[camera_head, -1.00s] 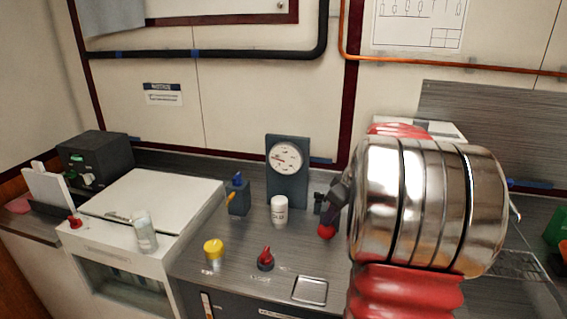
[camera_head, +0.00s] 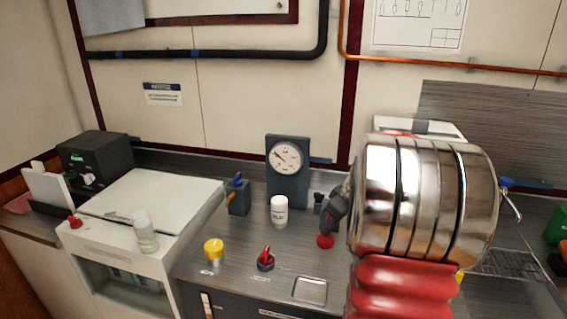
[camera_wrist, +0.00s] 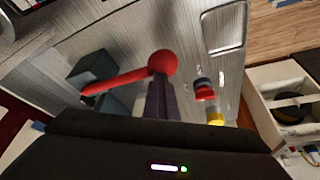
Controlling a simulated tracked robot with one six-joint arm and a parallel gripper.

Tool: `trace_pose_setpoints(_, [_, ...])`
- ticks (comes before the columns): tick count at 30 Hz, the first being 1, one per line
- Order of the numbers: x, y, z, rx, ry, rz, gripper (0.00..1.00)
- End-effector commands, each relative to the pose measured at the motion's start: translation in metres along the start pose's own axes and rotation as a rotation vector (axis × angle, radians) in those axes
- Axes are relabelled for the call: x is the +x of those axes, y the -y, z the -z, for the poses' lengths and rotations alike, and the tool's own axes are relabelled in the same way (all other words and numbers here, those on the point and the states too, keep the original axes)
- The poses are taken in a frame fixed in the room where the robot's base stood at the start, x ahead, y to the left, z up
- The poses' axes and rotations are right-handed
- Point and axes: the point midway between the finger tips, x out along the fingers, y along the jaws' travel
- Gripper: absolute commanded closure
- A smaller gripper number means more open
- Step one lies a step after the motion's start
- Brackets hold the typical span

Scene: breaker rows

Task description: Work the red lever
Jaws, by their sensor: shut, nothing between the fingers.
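The red lever shows in the wrist view as a red rod with a round red ball (camera_wrist: 163,63) at its end. The rod runs left to a dark grey box (camera_wrist: 93,68). In the head view the ball (camera_head: 325,241) is low over the counter, and my gripper hides most of the rod. My gripper (camera_wrist: 159,80) is shut and empty, its dark fingertips right at the ball and overlapping it in view. I cannot tell whether they press on it. In the head view my gripper (camera_head: 333,216) is just above the ball.
A dial gauge (camera_head: 286,160) is behind. A shallow metal tray (camera_head: 310,290) lies in front.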

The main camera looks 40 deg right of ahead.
Motion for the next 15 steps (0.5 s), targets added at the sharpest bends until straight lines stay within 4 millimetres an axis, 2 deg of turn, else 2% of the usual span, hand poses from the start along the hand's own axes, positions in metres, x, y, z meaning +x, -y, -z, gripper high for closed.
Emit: trace_pose_setpoints(15, [0.018, -0.001, -0.007, 0.001, 0.0, -0.002, 1.0])
